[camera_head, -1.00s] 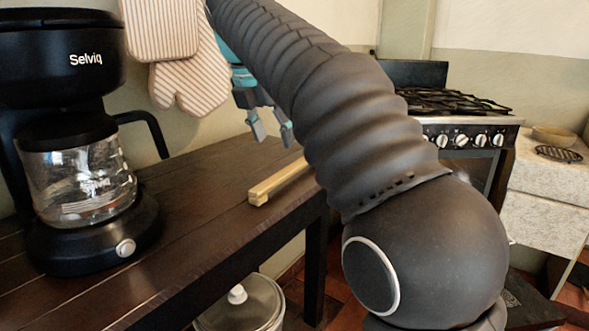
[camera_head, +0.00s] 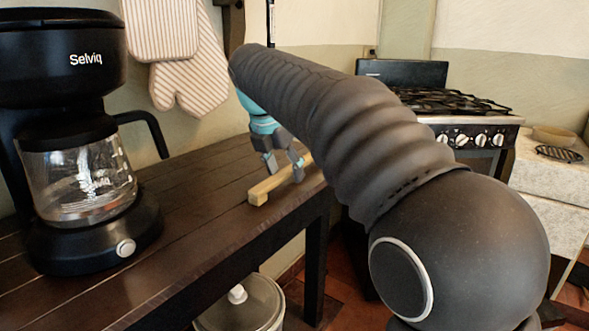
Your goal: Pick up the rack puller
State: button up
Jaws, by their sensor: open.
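The rack puller (camera_head: 262,192) is a pale wooden stick lying flat on the dark wooden table near its right end. Its near end is in plain view, and its far part is partly covered by my gripper. My gripper (camera_head: 284,176) points down at the stick, with its two grey fingers apart. The fingertips are at or just above the stick's middle; I cannot tell whether they touch it. My dark ribbed arm reaches in from the lower right.
A black coffee maker (camera_head: 70,235) with a glass jug stands on the left of the dark table (camera_head: 200,215). Striped oven mitts (camera_head: 185,70) hang on the wall behind. A stove (camera_head: 462,128) stands at the back right. A lidded pot (camera_head: 245,308) is below the table.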

grip_shut()
